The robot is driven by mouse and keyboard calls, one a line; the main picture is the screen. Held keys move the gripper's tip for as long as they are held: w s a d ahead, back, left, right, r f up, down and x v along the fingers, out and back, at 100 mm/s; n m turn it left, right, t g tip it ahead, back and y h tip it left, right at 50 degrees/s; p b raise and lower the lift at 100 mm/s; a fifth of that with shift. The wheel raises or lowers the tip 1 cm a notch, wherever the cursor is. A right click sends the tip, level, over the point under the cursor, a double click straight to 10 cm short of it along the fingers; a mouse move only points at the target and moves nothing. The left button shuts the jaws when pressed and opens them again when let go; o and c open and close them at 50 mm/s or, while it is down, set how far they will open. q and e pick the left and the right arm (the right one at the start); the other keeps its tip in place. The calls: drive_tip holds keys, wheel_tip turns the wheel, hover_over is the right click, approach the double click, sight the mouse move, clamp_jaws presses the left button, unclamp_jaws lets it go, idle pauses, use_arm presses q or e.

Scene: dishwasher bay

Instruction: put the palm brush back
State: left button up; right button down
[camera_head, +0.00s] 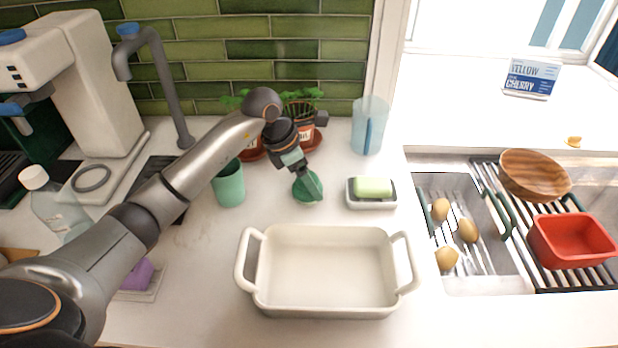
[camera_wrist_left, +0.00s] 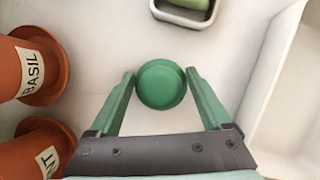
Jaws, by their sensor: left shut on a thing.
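The palm brush (camera_head: 307,187) shows as a green round shape at the end of my left arm, over the white counter behind the baking dish. My left gripper (camera_head: 300,172) points down at it and is shut on it. In the left wrist view the round green top of the palm brush (camera_wrist_left: 161,84) sits between the two green fingers of my left gripper (camera_wrist_left: 161,82). Its bristles are hidden below. I cannot tell whether it touches the counter. My right gripper is not in view.
A white baking dish (camera_head: 325,311) stands in front, a soap dish (camera_head: 371,203) with green soap to the right. A green cup (camera_head: 229,184) stands left, potted herbs (camera_head: 304,133) and a blue tumbler (camera_head: 369,126) behind. A sink (camera_head: 480,278) lies at right.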

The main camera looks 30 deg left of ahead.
use_arm(q)
drive_tip(key=o, duration=1)
drive_tip(key=shift+r, duration=0.2)
drive_tip(key=v, duration=1.2)
drive_tip(key=shift+f, duration=0.1)
